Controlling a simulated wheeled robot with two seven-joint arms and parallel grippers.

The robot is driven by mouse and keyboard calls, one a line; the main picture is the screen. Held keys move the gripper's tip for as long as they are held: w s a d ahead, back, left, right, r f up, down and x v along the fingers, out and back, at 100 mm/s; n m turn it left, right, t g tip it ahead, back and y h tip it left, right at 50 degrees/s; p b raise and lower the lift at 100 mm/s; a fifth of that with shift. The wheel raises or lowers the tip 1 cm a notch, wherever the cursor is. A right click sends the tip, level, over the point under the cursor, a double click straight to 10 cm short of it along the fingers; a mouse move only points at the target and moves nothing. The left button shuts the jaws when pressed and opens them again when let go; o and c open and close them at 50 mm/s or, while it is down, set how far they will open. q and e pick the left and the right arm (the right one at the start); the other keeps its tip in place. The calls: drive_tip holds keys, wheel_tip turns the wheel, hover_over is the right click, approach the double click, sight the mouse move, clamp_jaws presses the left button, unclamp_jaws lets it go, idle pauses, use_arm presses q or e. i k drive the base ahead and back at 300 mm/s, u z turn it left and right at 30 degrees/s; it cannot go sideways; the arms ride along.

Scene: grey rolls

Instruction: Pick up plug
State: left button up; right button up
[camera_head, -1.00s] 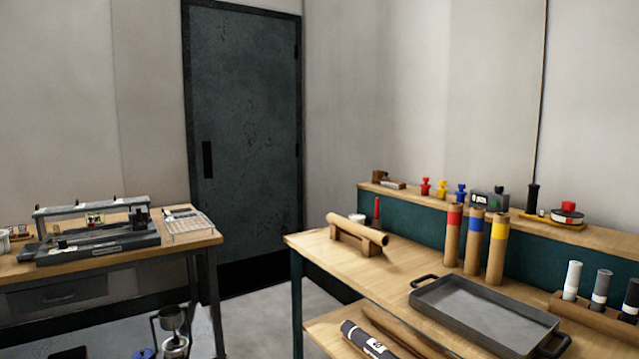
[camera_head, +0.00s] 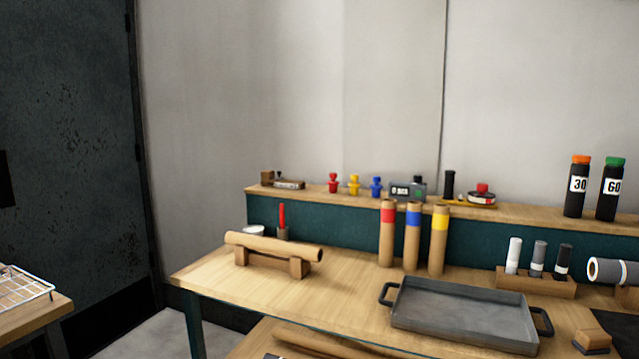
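Three small plugs stand in a row on the raised back shelf: a red plug (camera_head: 333,183), a yellow plug (camera_head: 354,185) and a blue plug (camera_head: 376,187). Below them on the table, three upright cardboard tubes carry matching bands: a red-banded tube (camera_head: 387,234), a blue-banded tube (camera_head: 412,237) and a yellow-banded tube (camera_head: 439,240). Another brown tube (camera_head: 275,247) lies on a wooden cradle (camera_head: 299,267) at the left. Neither of my grippers is in view.
A grey tray (camera_head: 465,316) with black handles sits at the table's front. A wooden rack (camera_head: 535,283) holds three small cylinders. Black bottles (camera_head: 575,190) stand on the shelf at right. A wire rack (camera_head: 20,288) is on another table at left. Floor shows between the tables.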

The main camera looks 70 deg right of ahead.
sight(333, 184)
drive_tip(key=z, duration=0.85)
drive_tip(key=i, duration=1)
drive_tip(key=z, duration=1.1)
